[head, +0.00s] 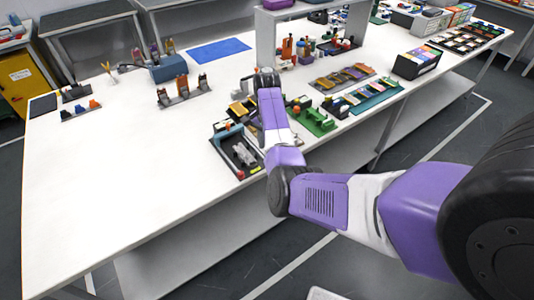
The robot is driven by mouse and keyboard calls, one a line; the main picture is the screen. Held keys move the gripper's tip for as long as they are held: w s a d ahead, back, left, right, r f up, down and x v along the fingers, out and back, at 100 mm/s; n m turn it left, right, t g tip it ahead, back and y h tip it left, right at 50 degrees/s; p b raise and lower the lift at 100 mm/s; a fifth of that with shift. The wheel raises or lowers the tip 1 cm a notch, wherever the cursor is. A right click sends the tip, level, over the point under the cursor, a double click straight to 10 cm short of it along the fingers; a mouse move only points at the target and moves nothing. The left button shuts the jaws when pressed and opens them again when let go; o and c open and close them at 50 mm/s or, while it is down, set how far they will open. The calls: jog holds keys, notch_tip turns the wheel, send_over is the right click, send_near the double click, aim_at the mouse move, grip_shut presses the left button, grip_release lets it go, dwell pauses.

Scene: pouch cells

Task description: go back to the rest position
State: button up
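My purple and white arm reaches in from the right and bends over the front edge of the white table (120,170). Its far end, with my gripper (262,80), is over the middle of the table, just in front of a grey shelf unit (267,40). The fingers are too small and too much covered by my own arm to tell open from shut, or whether they hold anything. A dark tray (240,166) with a blue handle and small items lies at the front edge, left of my forearm.
A green rack (314,121), a teal rack (376,97) and a brown rack (344,77) stand right of my forearm. A dark box of coloured packs (417,62) stands farther right. A tool stand (181,91) and blue mat (218,51) lie left. The front left tabletop is clear.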

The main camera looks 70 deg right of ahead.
jog(key=shift+r, duration=0.9)
